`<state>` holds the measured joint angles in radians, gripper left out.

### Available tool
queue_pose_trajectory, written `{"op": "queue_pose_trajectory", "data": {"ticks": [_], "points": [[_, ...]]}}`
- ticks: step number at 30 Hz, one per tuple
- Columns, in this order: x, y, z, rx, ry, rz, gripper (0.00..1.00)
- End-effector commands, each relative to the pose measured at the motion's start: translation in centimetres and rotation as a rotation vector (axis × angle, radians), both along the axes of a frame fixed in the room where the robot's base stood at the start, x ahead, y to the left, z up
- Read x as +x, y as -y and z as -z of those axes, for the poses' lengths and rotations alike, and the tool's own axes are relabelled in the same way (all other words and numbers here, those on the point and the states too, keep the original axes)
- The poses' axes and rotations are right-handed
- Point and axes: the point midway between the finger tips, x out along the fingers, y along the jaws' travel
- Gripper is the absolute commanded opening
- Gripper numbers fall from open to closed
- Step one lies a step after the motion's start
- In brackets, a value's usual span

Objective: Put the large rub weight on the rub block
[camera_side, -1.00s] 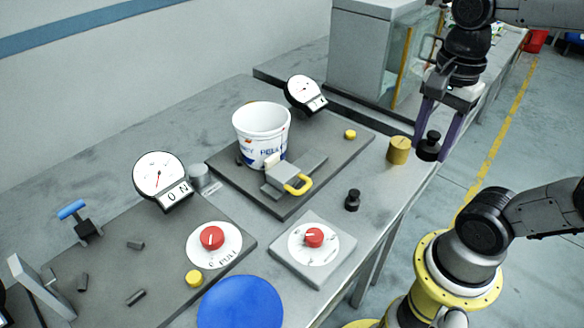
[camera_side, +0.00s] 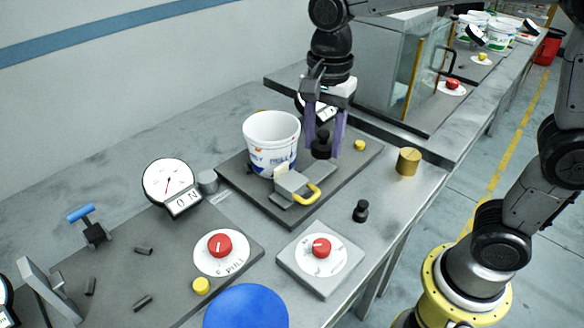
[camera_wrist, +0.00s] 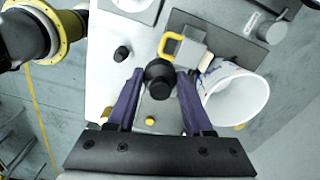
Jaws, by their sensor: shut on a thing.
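My gripper (camera_side: 325,142) is shut on the large rub weight (camera_side: 321,146), a black knobbed weight, which hangs upright between the purple fingers. In the wrist view the large rub weight (camera_wrist: 159,80) sits between the fingertips of my gripper (camera_wrist: 160,82). The rub block (camera_side: 294,188) is grey with a yellow looped handle and stands on a dark plate; it also shows in the wrist view (camera_wrist: 188,52). The weight appears up and right of the block in the side view, apart from it. Its exact height is hard to tell.
A white bucket (camera_side: 270,140) stands on the dark plate (camera_side: 240,192), close beside the block and gripper. A dial gauge stands behind, partly hidden. A smaller black weight (camera_side: 360,211) and a brass cylinder (camera_side: 408,162) stand on the bench. A red-knob box (camera_side: 321,256) is in front.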

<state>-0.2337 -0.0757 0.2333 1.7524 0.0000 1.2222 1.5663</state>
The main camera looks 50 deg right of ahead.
Motion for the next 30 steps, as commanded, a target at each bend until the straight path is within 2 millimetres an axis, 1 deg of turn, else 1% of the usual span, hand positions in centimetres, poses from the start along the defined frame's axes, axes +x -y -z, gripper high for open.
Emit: {"op": "queue_pose_trajectory", "data": {"ticks": [1,2,3,6,10,17,18,21,24,30], "points": [[1.2,-0.3,0.5,0.000,-0.001,0.000,0.00],[1.8,-0.4,0.9,0.000,-0.001,0.001,0.00],[2.3,-0.5,1.7,0.000,-0.002,0.001,0.00],[3.6,-0.8,3.4,0.000,-0.002,0.001,0.00],[4.9,-1.1,4.9,0.000,0.001,0.001,0.00],[6.0,-1.4,6.2,0.000,0.002,0.001,0.00],[6.3,-1.5,6.7,0.000,0.000,0.001,0.00],[6.2,-1.4,8.2,0.000,-0.001,0.001,0.00],[6.2,-1.4,9.2,0.000,0.001,0.001,0.00],[6.2,-1.4,9.5,0.001,0.003,0.001,0.00]]}}
